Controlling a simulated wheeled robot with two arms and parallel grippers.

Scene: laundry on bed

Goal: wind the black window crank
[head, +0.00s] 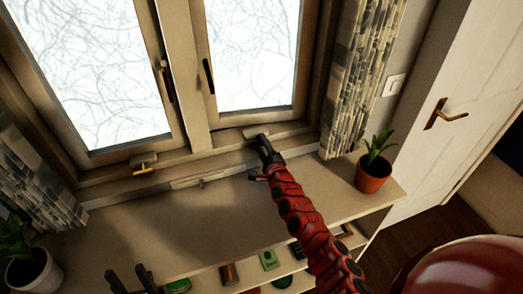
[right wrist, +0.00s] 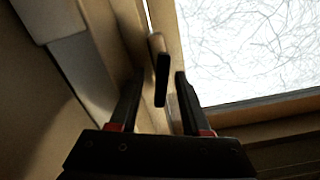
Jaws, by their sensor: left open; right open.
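The black crank (right wrist: 162,78) shows in the right wrist view as a dark lever on a pale mount. It stands between the two fingers of my right gripper (head: 263,150), with a gap visible on both sides. My right gripper is open around it, apart from it as far as I can see. In the head view the gripper is at the sill under the right window pane and largely hides the crank; its pale base (head: 265,131) shows. My left gripper (head: 134,278) is open and empty at the bottom left, above the shelf top.
A yellow crank (head: 142,170) sits under the left pane. Black handles (head: 209,76) are on the window frames. Potted plants stand at right (head: 373,176) and lower left (head: 30,268). Curtains (head: 352,75) hang at both sides. The shelf top (head: 190,220) is mostly clear.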

